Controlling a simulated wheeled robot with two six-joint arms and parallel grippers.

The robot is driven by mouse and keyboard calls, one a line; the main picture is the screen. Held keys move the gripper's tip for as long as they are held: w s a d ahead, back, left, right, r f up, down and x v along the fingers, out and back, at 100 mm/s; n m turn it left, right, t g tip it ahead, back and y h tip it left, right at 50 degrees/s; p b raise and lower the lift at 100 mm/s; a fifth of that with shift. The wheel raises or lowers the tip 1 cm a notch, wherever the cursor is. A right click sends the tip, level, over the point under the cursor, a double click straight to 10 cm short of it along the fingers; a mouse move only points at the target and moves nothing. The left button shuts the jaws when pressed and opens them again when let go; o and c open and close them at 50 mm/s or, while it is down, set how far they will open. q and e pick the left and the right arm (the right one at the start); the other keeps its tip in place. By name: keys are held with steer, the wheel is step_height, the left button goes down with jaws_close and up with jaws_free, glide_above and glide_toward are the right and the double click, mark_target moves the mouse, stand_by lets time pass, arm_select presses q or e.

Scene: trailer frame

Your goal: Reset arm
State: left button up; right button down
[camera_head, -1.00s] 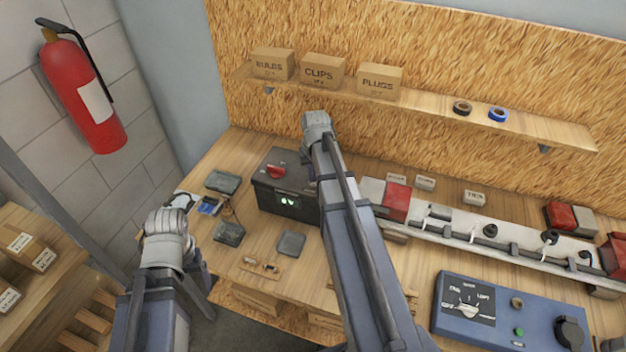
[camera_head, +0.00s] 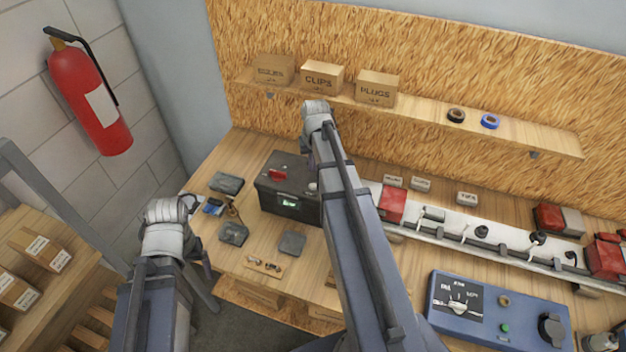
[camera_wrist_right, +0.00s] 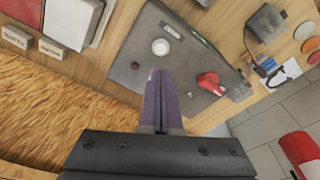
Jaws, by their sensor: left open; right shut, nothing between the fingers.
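My left gripper (camera_head: 190,206) is open at the left front of the workbench, near the blue meter, and mostly hidden by its own wrist. My right gripper (camera_wrist_right: 161,130) is shut and empty in the right wrist view. Its fingertips lie over the edge of the dark control box (camera_wrist_right: 140,72), close to a round white button (camera_wrist_right: 160,47); I cannot tell if they touch the box. A red switch knob (camera_wrist_right: 210,82) stands on the box to the right of the fingers. In the head view the right arm covers the right side of the box (camera_head: 277,200).
A light rail (camera_head: 462,232) with red lamps runs along the bench to the right. A blue switch panel (camera_head: 500,308) is at the front right. A shelf (camera_head: 415,107) with cartons and tape rolls hangs above. A fire extinguisher (camera_head: 92,95) hangs at the left.

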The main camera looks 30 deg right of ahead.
stand_by(0.4)
steer(key=shift+a+f, duration=0.25)
steer(key=s+a+f+n+b, duration=0.2)
steer(key=s+a+f+b, duration=0.3)
steer(key=a, duration=0.5)
steer(key=s+a+f+n+g+b, duration=0.1)
steer(key=s+a+f+n+b, duration=0.2)
steer(key=s+a+f+b, duration=0.3)
steer(key=s+a+f+n+g+b, duration=0.1)
steer(key=s+a+f+b, duration=0.4)
steer(key=a, duration=0.9)
steer(key=shift+s+f+n+h+b, duration=0.15)
steer(key=shift+f+n+h+b, duration=0.15)
steer(key=shift+f+n+b, duration=0.5)
